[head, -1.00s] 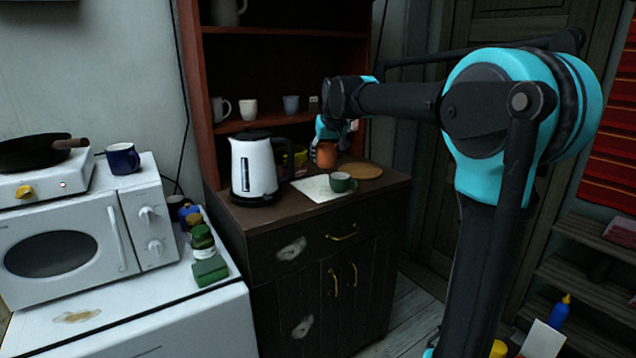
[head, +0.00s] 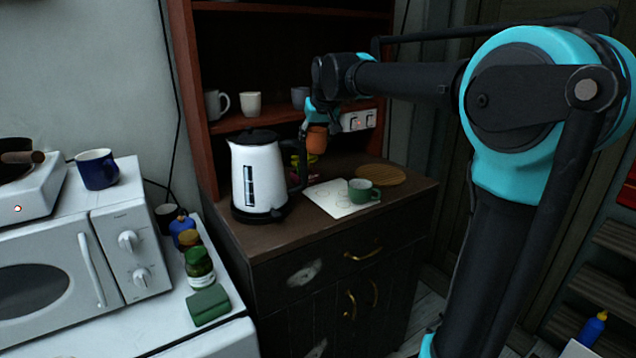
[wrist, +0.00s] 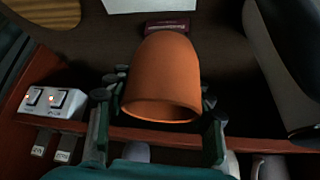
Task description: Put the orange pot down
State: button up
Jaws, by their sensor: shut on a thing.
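The orange pot (head: 316,140) is in my gripper, above the back of the dark wooden cabinet top (head: 265,241). In the wrist view the orange pot (wrist: 163,80) sits between the fingers, its open rim toward the camera. My gripper (head: 314,120) is shut on it; the fingers of my gripper (wrist: 160,100) show on both sides of the pot. In the head view the pot's base is apart from the cabinet top, as far as I can tell.
A white kettle (head: 258,175) stands left of the pot.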

notch_tip(320, 180, down, 13)
jog(key=shift+f, duration=0.15)
dwell(0.4)
jog(key=o, duration=1)
jog(key=shift+f, duration=0.1)
jog(key=v, duration=0.7)
jog(key=shift+s+r, duration=0.15)
jog(key=shift+r, duration=0.2)
